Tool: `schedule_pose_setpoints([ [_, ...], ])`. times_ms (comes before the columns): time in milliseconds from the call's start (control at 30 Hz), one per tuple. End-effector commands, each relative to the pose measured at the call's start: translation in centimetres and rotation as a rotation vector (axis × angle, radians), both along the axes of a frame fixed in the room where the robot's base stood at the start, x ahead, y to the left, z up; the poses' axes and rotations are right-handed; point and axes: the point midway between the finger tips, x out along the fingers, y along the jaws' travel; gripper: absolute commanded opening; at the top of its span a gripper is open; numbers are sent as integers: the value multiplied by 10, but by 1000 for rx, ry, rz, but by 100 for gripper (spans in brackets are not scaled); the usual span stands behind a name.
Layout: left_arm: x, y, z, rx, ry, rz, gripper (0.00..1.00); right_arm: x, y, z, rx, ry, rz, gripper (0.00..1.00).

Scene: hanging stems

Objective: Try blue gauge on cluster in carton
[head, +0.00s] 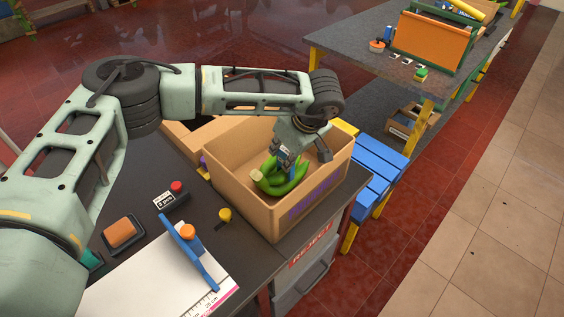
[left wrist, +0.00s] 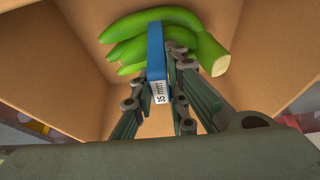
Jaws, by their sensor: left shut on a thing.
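The carton (head: 228,185) is an open cardboard box on the dark table. The green banana cluster (head: 268,188) lies inside it, its cut stem pointing left in the head view; it also shows in the left wrist view (left wrist: 137,26). My left gripper (head: 287,158) reaches down into the carton, shut on the blue gauge (left wrist: 156,55), which carries a white "35 mm" label. The gauge's far end overlaps the fingers of the cluster in the left wrist view. I cannot tell whether it touches or straddles one. My right gripper is not in view.
A white board (head: 140,285) with a blue bar and orange knob lies on the table, near an orange-topped pad (head: 123,233), a red button (head: 176,187) and a yellow knob (head: 224,214). A blue slatted stool (head: 372,163) stands right of the carton. The carton walls surround my gripper.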

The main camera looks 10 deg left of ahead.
Motion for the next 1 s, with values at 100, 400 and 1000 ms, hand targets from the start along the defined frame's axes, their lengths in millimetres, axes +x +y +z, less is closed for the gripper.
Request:
schedule_pose_setpoints([
  [100, 0, 0, 4, -1, -1, 0, 0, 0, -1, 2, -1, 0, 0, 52],
  [400, 1, 0, 22, 0, -2, 0, 0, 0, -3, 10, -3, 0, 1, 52],
  [1000, 0, 0, 58, -1, -1, 0, 0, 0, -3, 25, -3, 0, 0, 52],
])
